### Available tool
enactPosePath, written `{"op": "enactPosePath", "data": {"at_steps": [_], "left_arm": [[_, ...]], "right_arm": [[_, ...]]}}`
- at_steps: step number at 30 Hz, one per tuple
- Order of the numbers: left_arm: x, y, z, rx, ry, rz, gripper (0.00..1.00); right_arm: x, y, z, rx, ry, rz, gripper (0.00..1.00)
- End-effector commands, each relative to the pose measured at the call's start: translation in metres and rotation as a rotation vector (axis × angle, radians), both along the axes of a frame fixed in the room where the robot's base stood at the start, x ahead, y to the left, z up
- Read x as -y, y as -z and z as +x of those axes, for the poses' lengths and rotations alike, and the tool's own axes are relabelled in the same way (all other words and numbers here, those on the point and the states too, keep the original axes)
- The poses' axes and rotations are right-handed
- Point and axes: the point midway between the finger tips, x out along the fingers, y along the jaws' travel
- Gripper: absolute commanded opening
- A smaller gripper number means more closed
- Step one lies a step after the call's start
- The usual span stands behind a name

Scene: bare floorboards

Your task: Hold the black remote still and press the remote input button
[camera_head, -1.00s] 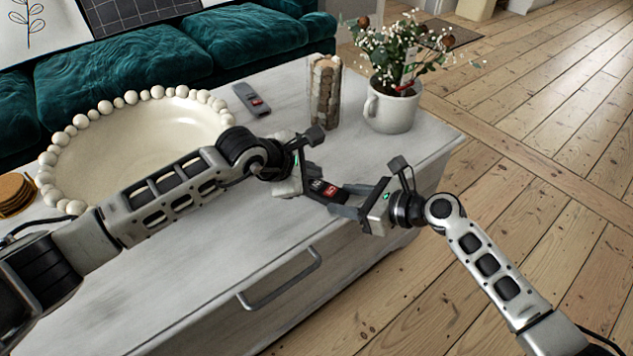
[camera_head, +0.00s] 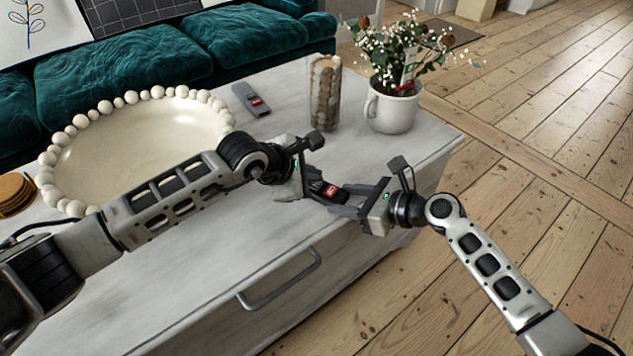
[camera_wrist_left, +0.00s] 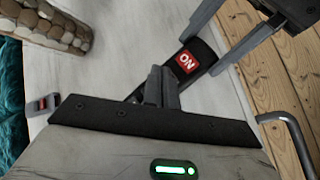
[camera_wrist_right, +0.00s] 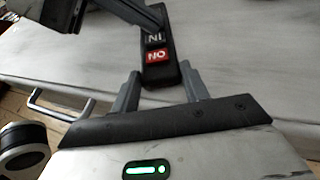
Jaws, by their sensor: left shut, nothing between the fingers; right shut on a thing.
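The black remote (camera_head: 331,191) is between my grippers at the near edge of the white table; it also shows in the left wrist view (camera_wrist_left: 203,53) and right wrist view (camera_wrist_right: 160,73). My right gripper (camera_head: 346,200) is shut on its sides, one finger on each side in the right wrist view. The remote has a red label (camera_wrist_right: 158,56) and a dark button marked "IN" (camera_wrist_right: 154,38) beyond it. My left gripper (camera_head: 312,183) is shut and empty, its tips at the remote's "IN" end; I cannot tell whether they touch the button.
A second, grey remote (camera_head: 252,100) lies on the table (camera_head: 215,285). A beaded bowl (camera_head: 130,150), a stone-covered cylinder (camera_head: 325,92) and a white flower mug (camera_head: 393,108) stand behind my grippers. A drawer handle (camera_head: 282,283) juts from the table front.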

Motion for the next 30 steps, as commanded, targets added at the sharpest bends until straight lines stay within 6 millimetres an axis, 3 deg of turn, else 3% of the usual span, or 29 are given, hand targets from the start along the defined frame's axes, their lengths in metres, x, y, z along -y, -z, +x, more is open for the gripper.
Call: {"op": "enactPosePath", "data": {"at_steps": [30], "left_arm": [[-0.0001, 0.0089, -0.0001, -0.001, 0.0, 0.001, 0.0]], "right_arm": [[-0.0001, -0.0002, 0.0, 0.0, 0.0, 0.0, 0.19]]}}
